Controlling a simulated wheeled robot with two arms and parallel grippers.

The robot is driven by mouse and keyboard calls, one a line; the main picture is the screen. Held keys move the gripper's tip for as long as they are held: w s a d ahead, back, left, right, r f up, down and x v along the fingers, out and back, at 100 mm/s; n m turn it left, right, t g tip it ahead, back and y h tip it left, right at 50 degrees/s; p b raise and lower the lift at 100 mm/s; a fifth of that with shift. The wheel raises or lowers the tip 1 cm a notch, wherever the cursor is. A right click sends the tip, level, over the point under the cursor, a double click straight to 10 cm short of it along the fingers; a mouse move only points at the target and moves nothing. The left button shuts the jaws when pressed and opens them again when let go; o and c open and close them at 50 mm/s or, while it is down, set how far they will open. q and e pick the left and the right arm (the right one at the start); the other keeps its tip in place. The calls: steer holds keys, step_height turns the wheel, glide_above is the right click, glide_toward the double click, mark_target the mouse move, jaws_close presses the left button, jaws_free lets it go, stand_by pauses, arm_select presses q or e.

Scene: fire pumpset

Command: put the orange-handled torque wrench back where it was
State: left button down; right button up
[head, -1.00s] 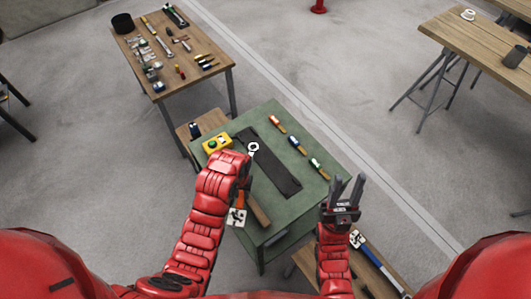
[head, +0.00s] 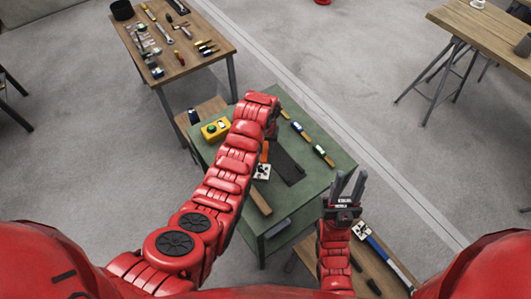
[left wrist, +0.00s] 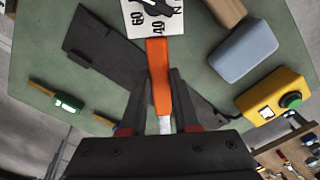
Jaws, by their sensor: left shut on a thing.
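My left gripper (head: 270,131) is over the green table, largely hidden behind my forearm in the head view. In the left wrist view its fingers (left wrist: 161,88) are shut on the orange-handled torque wrench (left wrist: 158,62). The orange handle (head: 264,152) shows just below the gripper in the head view. A white numbered plate (left wrist: 152,18) is at the handle's far end. The wrench's ring head is hidden in the head view. A dark mat (head: 287,168) lies on the table beneath. My right gripper (head: 350,178) is open and empty at the table's right edge.
A tool-covered wooden table (head: 205,75) stands behind left.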

arm_select(q)
steer(key=shift+w+r, duration=0.1)
steer(key=shift+f+p, duration=0.85)
steer(key=shift+f, duration=0.95)
steer(key=c, duration=1.1)
jaws_free()
steer(key=shift+f, duration=0.15)
steer(key=o, duration=0.5)
steer(key=shift+c, duration=0.2)
